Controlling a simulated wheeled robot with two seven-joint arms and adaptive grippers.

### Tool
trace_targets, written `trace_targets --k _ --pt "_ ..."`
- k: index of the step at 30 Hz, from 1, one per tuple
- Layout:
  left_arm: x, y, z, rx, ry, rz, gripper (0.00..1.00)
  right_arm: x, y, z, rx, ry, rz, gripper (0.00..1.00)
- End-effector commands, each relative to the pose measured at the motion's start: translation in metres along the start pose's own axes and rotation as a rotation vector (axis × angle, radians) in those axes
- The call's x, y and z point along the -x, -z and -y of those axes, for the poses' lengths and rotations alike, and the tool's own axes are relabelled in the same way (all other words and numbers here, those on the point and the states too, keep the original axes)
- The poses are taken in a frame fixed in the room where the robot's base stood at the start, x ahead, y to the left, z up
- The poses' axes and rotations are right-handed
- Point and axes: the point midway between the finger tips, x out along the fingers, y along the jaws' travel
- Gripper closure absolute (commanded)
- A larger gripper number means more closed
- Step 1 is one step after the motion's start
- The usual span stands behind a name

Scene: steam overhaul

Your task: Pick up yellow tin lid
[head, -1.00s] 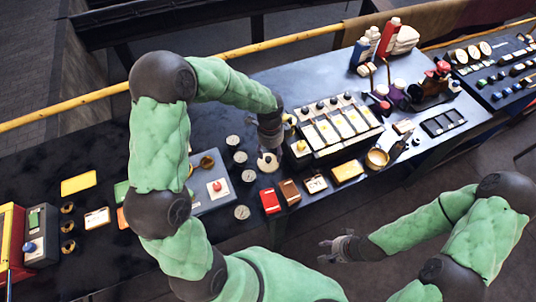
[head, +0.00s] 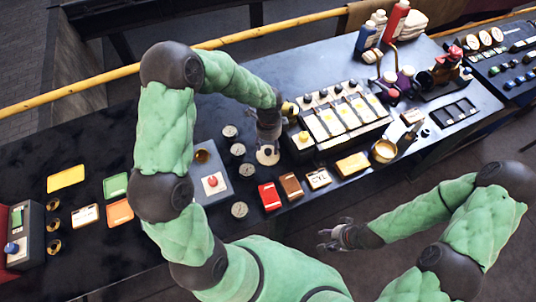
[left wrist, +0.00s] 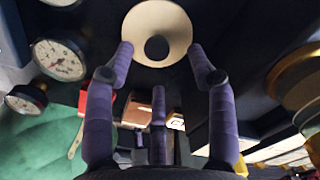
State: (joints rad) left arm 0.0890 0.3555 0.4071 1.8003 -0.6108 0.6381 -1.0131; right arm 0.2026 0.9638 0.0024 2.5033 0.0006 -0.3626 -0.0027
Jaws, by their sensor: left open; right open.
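A pale yellow round lid (head: 268,157) with a dark knob lies on the dark bench, beside the dial gauges. It also shows in the left wrist view (left wrist: 175,22), with its knob near the middle. My left gripper (head: 269,146) points down just above the lid and partly hides it in the head view. In the left wrist view, the purple fingers of my left gripper (left wrist: 161,56) are spread, two of them at either side of the lid's near edge. Whether they touch it I cannot tell. My right gripper (head: 325,240) is open and empty, in front of the bench.
A grey box with a red button (head: 212,183) and several gauges (head: 238,209) stand left of the lid. A rack of white and yellow panels (head: 338,121) is close on the right. A red block (head: 269,196) and a brass pot (head: 384,151) lie nearer the front edge.

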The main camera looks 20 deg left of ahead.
Motion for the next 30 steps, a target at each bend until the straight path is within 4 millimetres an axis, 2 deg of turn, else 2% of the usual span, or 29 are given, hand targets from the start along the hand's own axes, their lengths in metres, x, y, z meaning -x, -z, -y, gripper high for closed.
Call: trace_targets --k 10,18,19,24,25,30 --pt "-0.044 -0.003 -0.003 0.001 -0.003 0.0 0.44 -0.01 0.0 -0.003 0.0 0.0 0.0 0.49" --pt "-0.049 -0.003 -0.002 0.0 0.0 0.0 0.44 -0.01 0.0 -0.004 0.0 0.0 0.0 0.49" --pt "-0.049 -0.003 -0.002 0.0 0.0 0.0 0.47 -0.01 0.0 -0.003 0.0 0.0 0.0 0.49" --pt "-0.049 -0.003 -0.003 0.0 0.0 0.0 0.95 -0.01 0.0 -0.003 0.0 0.0 0.0 0.49" --pt "-0.049 -0.003 -0.003 0.0 0.0 0.0 1.0 -0.01 0.0 -0.003 0.0 0.0 0.0 0.49" --pt "-0.049 -0.003 -0.003 0.0 0.0 0.0 1.0 -0.01 0.0 -0.004 0.0 0.0 0.0 0.49"
